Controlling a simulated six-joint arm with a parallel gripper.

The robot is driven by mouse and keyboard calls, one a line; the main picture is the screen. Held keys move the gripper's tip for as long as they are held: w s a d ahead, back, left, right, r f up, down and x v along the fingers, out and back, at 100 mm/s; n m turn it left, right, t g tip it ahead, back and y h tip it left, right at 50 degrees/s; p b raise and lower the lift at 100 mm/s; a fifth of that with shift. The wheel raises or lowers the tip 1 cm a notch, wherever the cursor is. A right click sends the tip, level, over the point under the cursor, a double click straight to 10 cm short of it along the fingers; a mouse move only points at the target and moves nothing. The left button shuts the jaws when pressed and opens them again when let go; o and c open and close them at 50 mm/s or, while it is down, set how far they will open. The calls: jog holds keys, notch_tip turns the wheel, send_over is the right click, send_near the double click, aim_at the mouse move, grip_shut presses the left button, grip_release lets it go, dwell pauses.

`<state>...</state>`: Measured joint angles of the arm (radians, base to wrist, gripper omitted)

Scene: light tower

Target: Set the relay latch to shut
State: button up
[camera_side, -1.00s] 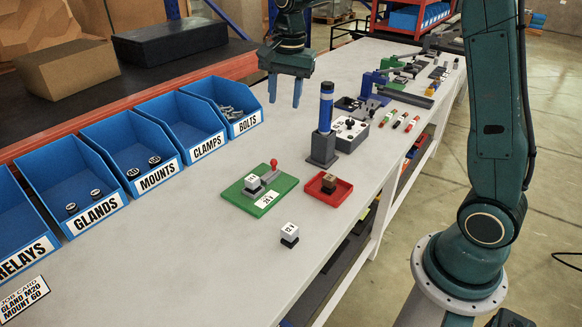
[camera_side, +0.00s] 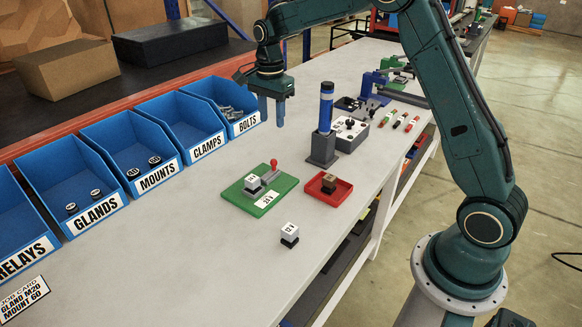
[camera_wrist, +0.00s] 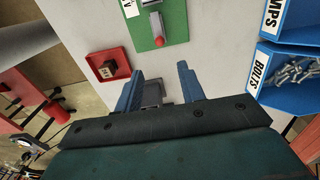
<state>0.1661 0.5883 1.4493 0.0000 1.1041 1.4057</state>
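The green board (camera_side: 283,188) lies on the bench. It bears a grey latch with a red-knobbed lever (camera_side: 273,165) at its far end and a white-topped relay block (camera_side: 253,182). The red knob (camera_wrist: 159,42) and green board (camera_wrist: 180,25) show at the top of the wrist view, with part of the board cut off. I cannot tell surely how the latch is set. My gripper (camera_side: 272,112) hangs above the bench behind the board, fingers pointing down, open and empty. In the wrist view its blue fingers (camera_wrist: 160,88) stand wide apart.
A blue-and-black light tower (camera_side: 325,110) on a grey base stands right of my gripper. A red tray (camera_side: 341,195) with a brown block and a loose white-and-black block (camera_side: 289,234) lie nearer. Blue bins (camera_side: 205,125) line the left. Bench between is clear.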

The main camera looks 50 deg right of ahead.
aim_at(274, 160)
notch_tip(274, 160, down, 13)
dwell(0.6)
grip_shut()
